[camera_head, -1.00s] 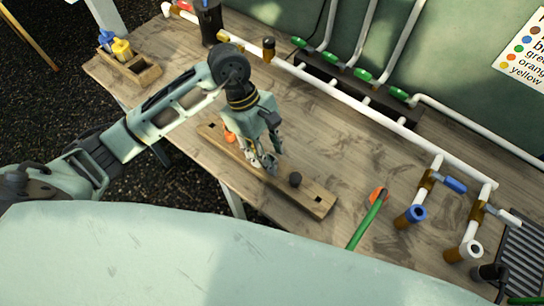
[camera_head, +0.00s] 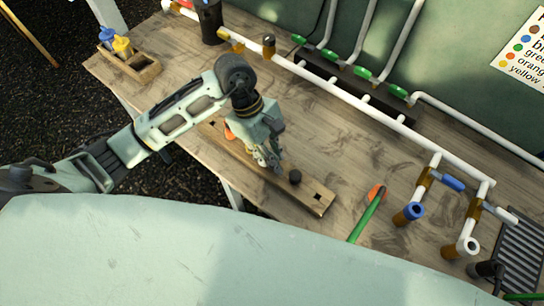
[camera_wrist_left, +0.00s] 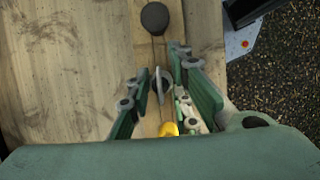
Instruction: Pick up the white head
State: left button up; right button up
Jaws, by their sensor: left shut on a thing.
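The white head (camera_wrist_left: 163,80) shows in the left wrist view as a thin pale piece with a dark centre, between the fingers of my left gripper (camera_wrist_left: 158,92). My left gripper (camera_head: 272,163) is shut on it, low over the wooden rack (camera_head: 310,201). In the head view the fingers hide the head. I cannot tell whether it is clear of the rack. My right gripper is not in view.
A black head (camera_head: 295,177) stands on the rack near the held one, by an empty square hole. An orange head (camera_head: 229,132) and a yellow one (camera_wrist_left: 168,129) are on the other side. A green hose (camera_head: 366,217) lies to the right.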

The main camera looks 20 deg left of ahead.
pick_arm(q)
jog(key=shift+w+r+b, duration=0.1)
jog(key=shift+r+b, duration=0.25)
jog(key=shift+r, duration=0.2)
notch_tip(320, 180, up, 2)
jog(key=shift+r+b, duration=0.2)
jog(key=shift+b, duration=0.45)
jog(key=w+d+r+b, duration=0.1)
jog(key=d+r, duration=0.1)
jog(key=d, duration=0.1)
jog(key=w+d+r+b, duration=0.1)
jog(key=w+d+r, duration=0.1)
jog(key=d, duration=0.1)
jog(key=w+d+r+b, duration=0.1)
jog(key=d+r+b, duration=0.1)
jog(key=d, duration=0.1)
jog(key=shift+w+d+r, duration=0.25)
jog(key=shift+w+r, duration=0.05)
jog(key=shift+w, duration=0.1)
jog(key=shift+w+d+r, duration=0.2)
jog(key=shift+d+r, duration=0.25)
jog(key=shift+d, duration=0.05)
jog(key=shift+r, duration=0.1)
